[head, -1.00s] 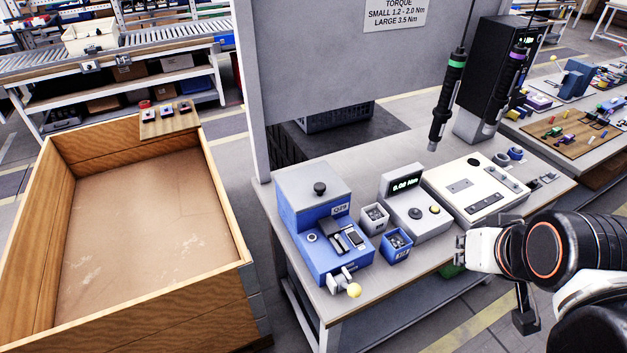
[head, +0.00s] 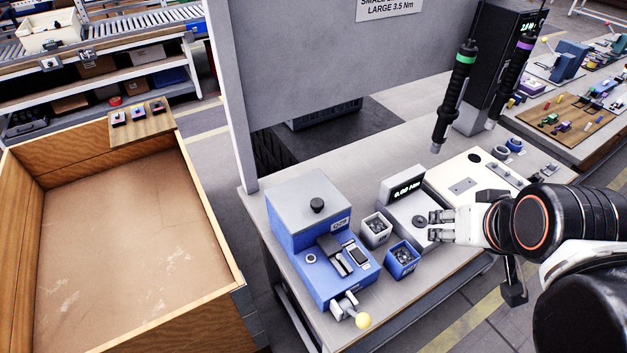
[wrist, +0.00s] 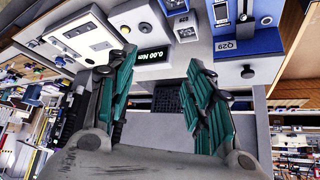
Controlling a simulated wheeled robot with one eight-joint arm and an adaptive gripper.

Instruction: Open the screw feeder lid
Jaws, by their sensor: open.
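The screw feeder is a blue box (head: 325,270) marked Q29 with a grey lid (head: 290,200) lying shut on its rear top. A black knob (head: 317,205) stands on the lid. In the wrist view the feeder (wrist: 235,18) is at the upper right, with its lid (wrist: 272,72) and knob (wrist: 248,72) beyond the right finger. My gripper (head: 434,227) is to the right of the feeder, over the front of the torque meter, apart from the lid. Its green-padded fingers (wrist: 161,60) are spread and empty in the wrist view.
The torque meter (head: 392,192) and two small screw bins (head: 376,230) (head: 402,260) stand between the feeder and my gripper. A yellow-tipped lever (head: 362,320) sticks out in front. A screwdriver (head: 455,100) hangs above the bench. A wooden crate (head: 215,225) is at left.

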